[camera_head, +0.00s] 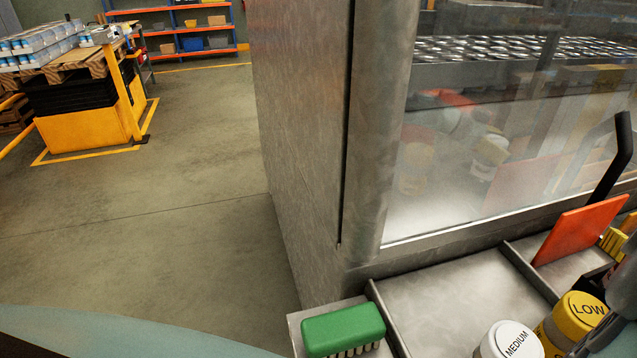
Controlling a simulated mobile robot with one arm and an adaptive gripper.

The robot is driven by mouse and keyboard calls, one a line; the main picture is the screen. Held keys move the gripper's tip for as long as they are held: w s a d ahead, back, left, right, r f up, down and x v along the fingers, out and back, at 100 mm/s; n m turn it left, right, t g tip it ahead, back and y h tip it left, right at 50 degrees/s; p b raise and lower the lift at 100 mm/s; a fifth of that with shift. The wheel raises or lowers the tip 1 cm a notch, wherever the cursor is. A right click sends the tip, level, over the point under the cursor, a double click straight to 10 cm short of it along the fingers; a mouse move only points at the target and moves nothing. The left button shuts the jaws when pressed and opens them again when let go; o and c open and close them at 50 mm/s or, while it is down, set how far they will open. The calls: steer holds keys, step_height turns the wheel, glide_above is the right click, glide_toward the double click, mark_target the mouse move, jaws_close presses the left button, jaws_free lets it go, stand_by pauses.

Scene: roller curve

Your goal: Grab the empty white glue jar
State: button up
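A white jar (510,341) with a white lid marked "MEDIUM" stands at the bottom edge, right of centre. Its lower part is cut off, and I cannot tell whether it is empty or is the glue jar. A yellow jar (580,312) with a lid marked "LOW" stands just behind it to the right. A grey part at the right edge partly covers the yellow jar and may be my arm. No gripper fingers can be made out.
A green brush (343,329) lies in a small metal tray at the bottom. An orange plate (580,229) leans in a compartment at right, near a black rod (613,158). A glass-fronted metal machine (310,130) stands behind. The metal shelf (455,303) is bare in the middle. Open floor lies left.

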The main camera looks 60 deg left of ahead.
steer(key=c, duration=0.9)
